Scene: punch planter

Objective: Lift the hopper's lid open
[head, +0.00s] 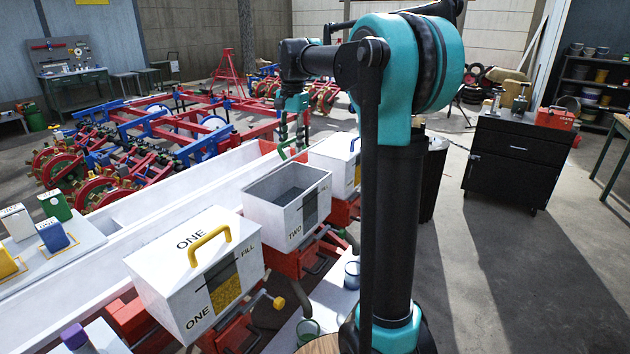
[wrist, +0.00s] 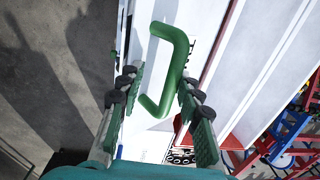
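Hopper TWO (head: 283,219) is a white box in the middle of the head view, and its top stands open on a grey interior. A green handle (head: 290,148) shows just beyond its far side. In the wrist view the green handle (wrist: 182,50) stands out from a white panel (wrist: 205,30), which carries partly hidden dark lettering and looks like the lid. My gripper (head: 293,130) hangs above the green handle. In the wrist view my gripper (wrist: 160,88) is open, with the handle between and just past its fingertips. I see no clear grip on it.
Hopper ONE (head: 160,275), closed with a yellow handle (head: 210,240), stands nearer. Another white hopper (head: 335,160) stands beyond hopper TWO. A long white trough (head: 115,220) runs along the left. Red and blue machinery (head: 150,140) lies behind. A black cabinet (head: 515,165) stands right.

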